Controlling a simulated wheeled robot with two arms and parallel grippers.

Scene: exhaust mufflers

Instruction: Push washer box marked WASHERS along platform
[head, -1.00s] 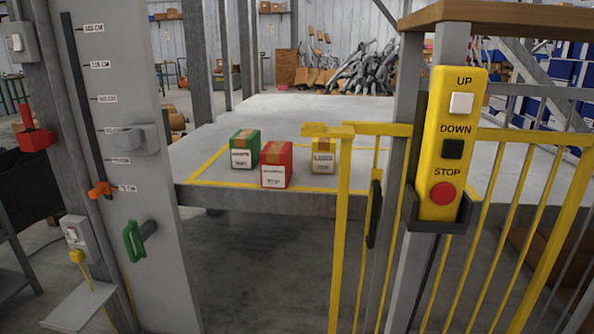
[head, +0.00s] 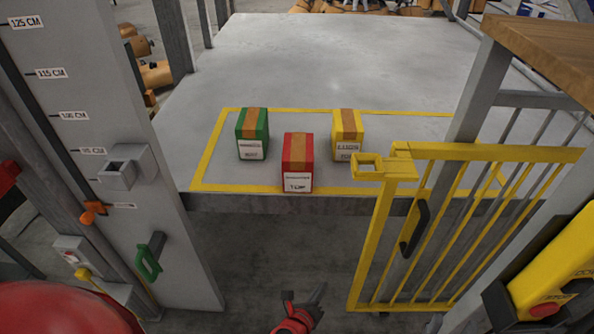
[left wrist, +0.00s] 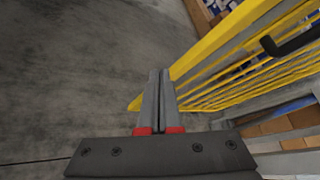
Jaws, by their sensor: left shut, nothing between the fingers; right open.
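Three boxes stand on the grey platform (head: 320,60): a green box (head: 253,133) at the left, a red box (head: 297,163) closest to the front edge, and a yellow box (head: 347,134) at the right. Each has a brown tape strip and a white label; the lettering is too blurred to tell which says WASHERS. My left gripper (head: 315,294) is low in front of the platform, below the boxes and touching none. In the left wrist view its fingers (left wrist: 160,75) are shut and empty. My right gripper is not in view.
A yellow gate (head: 430,225) with a black handle stands right of the boxes, its socketed post (head: 369,165) close to the yellow box. A grey column (head: 95,110) with a green handle (head: 149,259) stands left. The platform behind the boxes is clear.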

